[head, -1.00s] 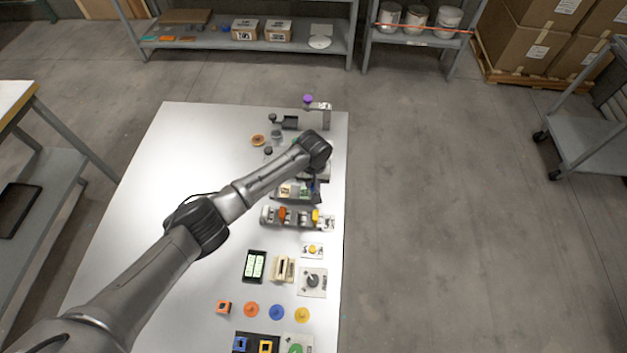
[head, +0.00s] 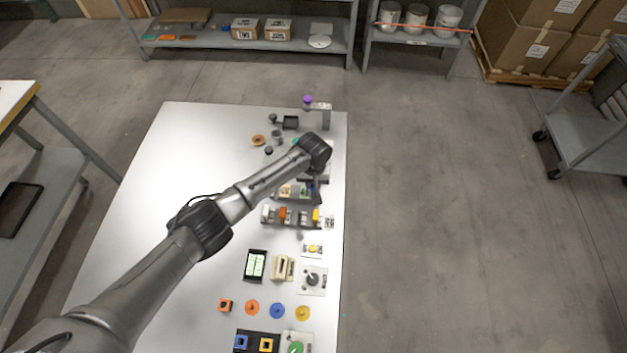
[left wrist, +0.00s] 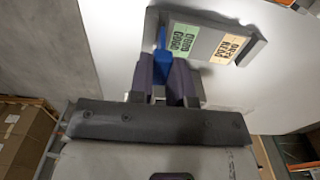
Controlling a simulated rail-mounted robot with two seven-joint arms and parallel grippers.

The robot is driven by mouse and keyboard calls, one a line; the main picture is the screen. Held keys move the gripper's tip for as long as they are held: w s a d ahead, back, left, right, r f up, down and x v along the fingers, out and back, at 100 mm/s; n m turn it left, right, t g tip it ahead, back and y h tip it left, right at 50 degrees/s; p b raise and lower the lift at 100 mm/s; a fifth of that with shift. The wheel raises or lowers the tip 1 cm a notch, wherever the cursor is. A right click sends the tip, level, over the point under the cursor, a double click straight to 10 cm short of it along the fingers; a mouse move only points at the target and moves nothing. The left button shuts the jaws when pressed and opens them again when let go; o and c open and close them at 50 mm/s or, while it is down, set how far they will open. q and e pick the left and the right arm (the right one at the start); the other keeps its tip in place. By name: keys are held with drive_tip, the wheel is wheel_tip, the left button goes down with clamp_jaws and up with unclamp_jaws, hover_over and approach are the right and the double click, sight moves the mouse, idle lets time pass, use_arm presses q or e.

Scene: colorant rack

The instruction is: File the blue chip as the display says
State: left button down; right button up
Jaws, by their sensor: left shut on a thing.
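The blue chip (left wrist: 161,58) shows in the left wrist view, held upright between the fingertips of my left gripper (left wrist: 165,78). It is at the left end of a grey tray (left wrist: 260,40) with one green label and one cream-orange label. I cannot tell whether the chip touches the tray. In the head view the tray (head: 279,196) lies below my left wrist, and the arm hides most of the gripper. My right gripper is not in view.
A row of holders with orange and yellow pieces (head: 283,214) lies just nearer than the tray. Orange, blue (head: 277,311) and yellow discs lie at the front. A post with a purple top (head: 308,100) stands at the far end. The table's left side is clear.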

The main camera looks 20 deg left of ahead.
use_arm(q)
drive_tip(key=shift+f, duration=0.2)
idle(0.5)
drive_tip(key=shift+f, duration=0.75)
idle(0.4)
drive_tip(key=shift+f+b, duration=0.15)
drive_tip(key=shift+b, duration=0.15)
drive_tip(key=c, duration=1)
unclamp_jaws()
drive_tip(key=shift+o, duration=0.5)
drive_tip(key=shift+o, duration=1.2)
